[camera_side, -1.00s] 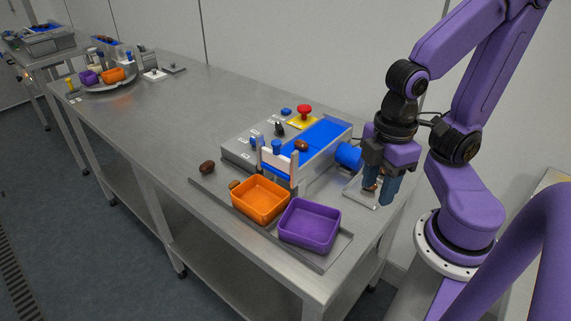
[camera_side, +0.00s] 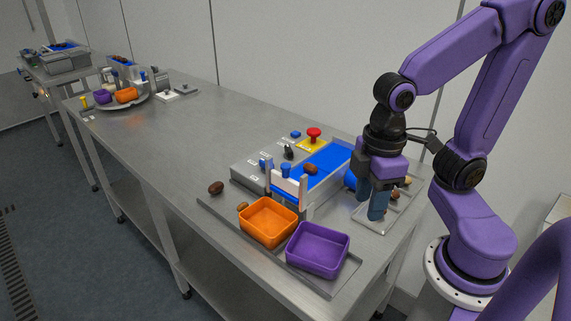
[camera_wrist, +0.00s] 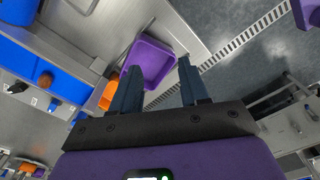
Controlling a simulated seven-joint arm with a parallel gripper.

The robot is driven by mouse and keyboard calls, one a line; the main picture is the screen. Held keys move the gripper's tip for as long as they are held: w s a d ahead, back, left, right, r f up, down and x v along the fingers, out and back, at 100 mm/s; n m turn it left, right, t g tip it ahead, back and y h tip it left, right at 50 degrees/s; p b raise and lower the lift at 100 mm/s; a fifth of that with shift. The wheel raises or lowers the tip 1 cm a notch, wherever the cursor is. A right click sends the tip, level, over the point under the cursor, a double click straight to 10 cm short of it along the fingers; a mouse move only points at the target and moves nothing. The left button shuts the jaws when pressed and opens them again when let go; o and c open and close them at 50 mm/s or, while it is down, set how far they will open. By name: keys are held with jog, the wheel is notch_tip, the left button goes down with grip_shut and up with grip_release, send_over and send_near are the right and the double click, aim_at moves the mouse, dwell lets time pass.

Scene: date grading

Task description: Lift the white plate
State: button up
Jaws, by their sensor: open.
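The white plate (camera_side: 289,187) stands upright between posts at the near end of the blue conveyor belt, just behind the orange bin (camera_side: 268,224). I cannot clearly make it out in the wrist view. My gripper (camera_side: 381,205) is open and empty, pointing down to the right of the white plate and apart from it, over the left part of a pale tray (camera_side: 366,222). In the wrist view my two dark fingers (camera_wrist: 158,72) are spread, with the purple bin (camera_wrist: 150,62) beyond them.
The purple bin (camera_side: 318,250) sits right of the orange bin on a grey tray. A dark date (camera_side: 216,188) lies to the left, and another (camera_side: 311,169) on the blue belt (camera_side: 325,156). A red button (camera_side: 313,133) stands behind.

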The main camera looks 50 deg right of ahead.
jog(key=w+a+r+m, duration=0.1)
jog(key=w+r+m, duration=0.2)
jog(key=w, duration=0.4)
jog(key=w+a+r+m, duration=0.1)
jog(key=w+r+m, duration=0.3)
jog(key=w, duration=0.2)
jog(key=m, duration=0.7)
send_near(285, 165)
notch_tip(285, 165, down, 9)
jog(key=shift+a+f, duration=0.1)
jog(key=shift+a, duration=0.05)
